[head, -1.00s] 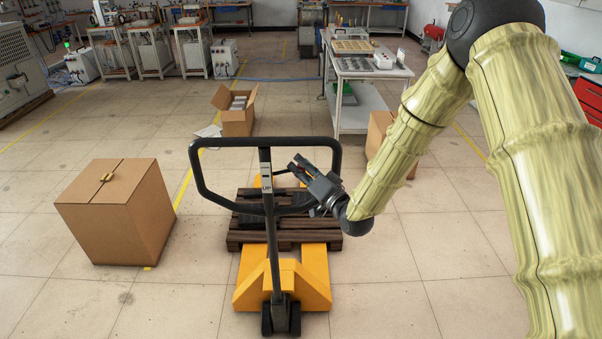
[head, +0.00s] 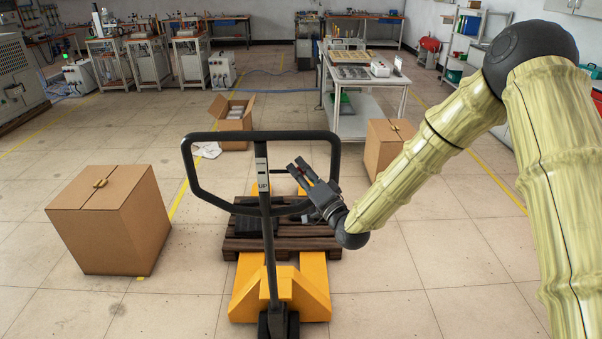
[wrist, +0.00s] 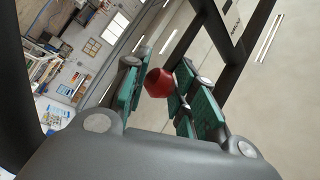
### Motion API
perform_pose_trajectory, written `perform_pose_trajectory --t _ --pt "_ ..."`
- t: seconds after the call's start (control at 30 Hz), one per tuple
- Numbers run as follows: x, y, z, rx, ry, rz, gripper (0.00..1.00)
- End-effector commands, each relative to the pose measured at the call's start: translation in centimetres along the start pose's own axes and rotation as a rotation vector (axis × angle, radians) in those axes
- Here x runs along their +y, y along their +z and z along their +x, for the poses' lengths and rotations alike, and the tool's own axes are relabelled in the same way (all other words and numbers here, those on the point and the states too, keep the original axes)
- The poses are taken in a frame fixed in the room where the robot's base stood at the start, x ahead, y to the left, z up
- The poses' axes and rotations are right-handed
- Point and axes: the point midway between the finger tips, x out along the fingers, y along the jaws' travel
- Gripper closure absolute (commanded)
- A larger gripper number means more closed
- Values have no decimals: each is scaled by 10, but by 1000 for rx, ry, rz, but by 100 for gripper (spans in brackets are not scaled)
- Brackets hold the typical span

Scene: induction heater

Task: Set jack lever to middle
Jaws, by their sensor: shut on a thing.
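The pallet jack's dark handle loop (head: 337,160) stands upright on its post (head: 266,215) in the head view, with a label reading "UP". A thin dark lever (head: 284,172) sticks out from the post inside the loop, toward my gripper. My gripper (head: 300,172) is inside the right half of the loop, fingers pointing up and left. In the wrist view, a red knob (wrist: 158,83) sits between the teal finger pads of my gripper (wrist: 160,88). The gripper is shut on this lever knob. The fingers hide the lever's tip in the head view.
The yellow jack body (head: 310,285) reaches under a dark wooden pallet (head: 240,245). A closed carton (head: 110,225) stands at left, an open carton (head: 232,128) behind, and another carton (head: 385,150) at right. A worktable (head: 350,115) stands beyond.

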Motion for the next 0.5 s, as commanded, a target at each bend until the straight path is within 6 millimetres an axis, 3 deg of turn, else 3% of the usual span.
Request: perform_pose_trajectory --t 0.07,0.1,0.2,0.5 --pt "5 4 -3 -7 10 -1 100" --pt "5 4 -3 -7 10 -1 71" --pt "4 3 -3 -6 8 -1 53" --pt "1 1 -1 -2 3 -1 51"
